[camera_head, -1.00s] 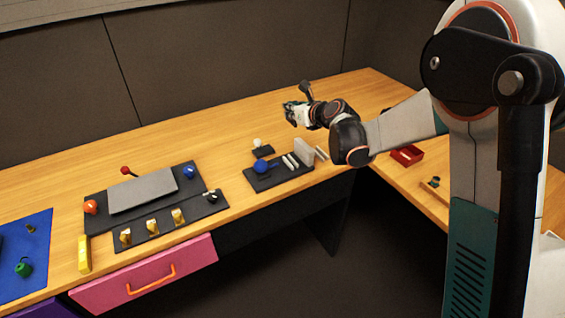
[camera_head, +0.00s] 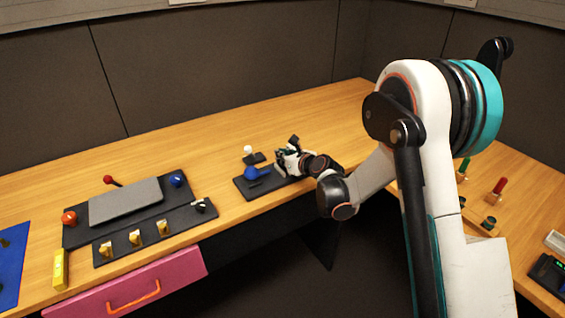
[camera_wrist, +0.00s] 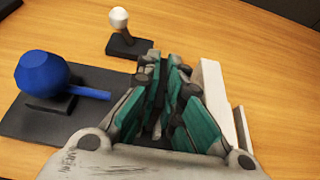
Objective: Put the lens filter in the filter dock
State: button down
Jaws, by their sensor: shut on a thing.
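My gripper (camera_head: 281,166) is over the right part of a dark panel (camera_head: 244,188), tilted down. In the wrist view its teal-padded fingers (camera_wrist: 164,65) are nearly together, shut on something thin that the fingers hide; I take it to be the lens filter. A pale upright block (camera_wrist: 210,90) stands just right of the fingers, with a lower pale strip (camera_wrist: 242,125) beyond it. These look like parts of the filter dock, but its slot is hidden by my gripper. I cannot tell whether the held thing touches it.
A blue ball with a stub (camera_wrist: 45,75) sits on the panel left of my gripper. A white knob on a dark base (camera_wrist: 120,20) stands behind. A grey plate panel with knobs (camera_head: 125,203) lies further left. The table behind is clear.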

jog(key=shift+f, duration=0.55)
jog(key=shift+f, duration=0.1)
jog(key=c, duration=1.8)
grip_release()
jog(key=shift+o, duration=0.2)
jog(key=shift+s+d+r, duration=0.1)
jog(key=shift+s+r, duration=0.05)
jog(key=shift+r, duration=0.05)
jog(key=p+v, duration=0.3)
jog(key=v, duration=0.8)
jog(key=shift+s+d, duration=0.25)
